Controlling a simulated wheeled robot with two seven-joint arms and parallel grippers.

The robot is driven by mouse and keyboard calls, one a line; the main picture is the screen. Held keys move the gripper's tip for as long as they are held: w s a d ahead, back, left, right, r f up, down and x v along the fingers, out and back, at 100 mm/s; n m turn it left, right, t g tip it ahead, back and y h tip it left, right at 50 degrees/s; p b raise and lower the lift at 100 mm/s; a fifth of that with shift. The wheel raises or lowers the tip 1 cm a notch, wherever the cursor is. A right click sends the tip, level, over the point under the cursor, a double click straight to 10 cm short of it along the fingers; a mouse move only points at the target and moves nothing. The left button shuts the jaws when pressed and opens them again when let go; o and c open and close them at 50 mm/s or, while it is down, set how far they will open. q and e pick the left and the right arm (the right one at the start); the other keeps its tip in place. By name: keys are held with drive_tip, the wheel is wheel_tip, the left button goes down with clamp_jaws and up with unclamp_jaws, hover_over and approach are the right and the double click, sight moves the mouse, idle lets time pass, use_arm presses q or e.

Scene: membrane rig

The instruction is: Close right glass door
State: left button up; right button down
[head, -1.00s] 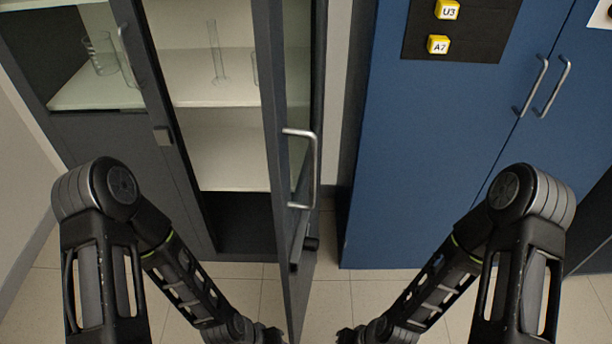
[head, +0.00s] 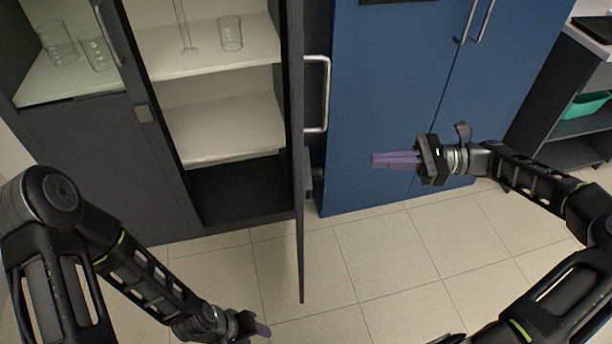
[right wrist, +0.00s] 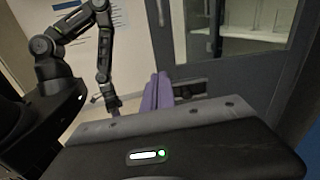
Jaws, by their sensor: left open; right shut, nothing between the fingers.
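The right glass door (head: 298,150) of the dark grey cabinet stands open, seen nearly edge-on in the head view. Its metal handle (head: 328,95) is on the door's right-hand side. In the right wrist view, the door's outer face shows as a grey frame (right wrist: 166,45) around glass. My right gripper (head: 374,160) is shut and empty, right of the door and apart from it, its purple fingers pointing left. My left gripper (head: 266,331) is open, low at the bottom of the head view, left of the door's lower edge; its fingers are partly hidden.
The cabinet's left door (head: 65,150) is closed. Glassware, including a beaker (head: 230,34), stands on the shelves. A blue cupboard (head: 385,90) stands right of the open door. Tiled floor (head: 370,250) is clear. A side shelf with a teal bin (head: 586,106) is at right.

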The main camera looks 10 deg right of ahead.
drive_tip(key=shift+s+r+g, duration=0.15)
drive_tip(key=shift+s+g, duration=0.15)
drive_tip(key=shift+s, duration=0.1)
drive_tip(key=shift+a, duration=0.1)
drive_tip(key=w+a+b, duration=0.1)
drive_tip(key=a, duration=1.2)
drive_tip(key=shift+w+a, duration=0.35)
drive_tip(key=shift+w, duration=0.05)
